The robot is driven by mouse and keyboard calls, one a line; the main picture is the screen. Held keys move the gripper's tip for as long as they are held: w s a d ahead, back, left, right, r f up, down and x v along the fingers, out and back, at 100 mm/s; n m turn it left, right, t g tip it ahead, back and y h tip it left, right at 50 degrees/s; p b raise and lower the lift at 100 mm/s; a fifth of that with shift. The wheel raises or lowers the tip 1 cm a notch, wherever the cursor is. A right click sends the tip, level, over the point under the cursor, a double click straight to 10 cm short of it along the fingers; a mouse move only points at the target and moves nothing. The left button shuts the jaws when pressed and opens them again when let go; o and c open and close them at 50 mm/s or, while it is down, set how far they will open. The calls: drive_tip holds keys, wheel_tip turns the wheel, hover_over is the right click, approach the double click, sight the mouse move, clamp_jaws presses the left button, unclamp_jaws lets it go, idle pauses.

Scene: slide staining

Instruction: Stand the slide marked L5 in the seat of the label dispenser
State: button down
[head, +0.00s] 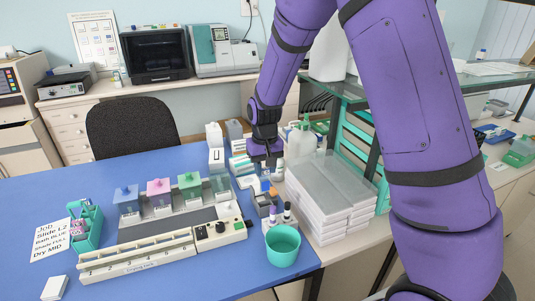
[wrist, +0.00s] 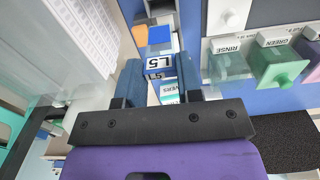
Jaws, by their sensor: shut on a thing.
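My gripper (head: 266,158) is over the right part of the blue table, behind the small boxes and bottles. In the wrist view my gripper (wrist: 160,82) is shut on the slide marked L5 (wrist: 158,65), whose blue-and-white marked end shows between the fingers. The rest of the slide is hidden, and the head view does not show it clearly. Just beyond it in the wrist view are a blue block (wrist: 159,35) and an orange block (wrist: 139,36). I cannot tell for sure which object is the label dispenser, or whether the slide touches anything.
Staining baths with blue, pink (head: 158,187) and green lids stand mid-table behind a long white drying rack (head: 140,258). A teal cup (head: 283,245) is at the front right. Stacked clear-topped trays (head: 325,195) stand right of my gripper. A teal rack (head: 87,228) and job card are left.

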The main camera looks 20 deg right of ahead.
sight(265, 189)
drive_tip(key=shift+s+a+f, duration=0.15)
drive_tip(key=shift+s+a, duration=0.05)
drive_tip(key=shift+s, duration=0.25)
drive_tip(key=shift+s+f, duration=0.15)
drive_tip(key=shift+f, duration=3.25)
drive_tip(key=shift+f, duration=0.3)
drive_tip(key=c, duration=0.7)
unclamp_jaws()
drive_tip(key=shift+r, duration=0.1)
wheel_tip(265, 189, up, 10)
drive_tip(key=shift+r, duration=0.25)
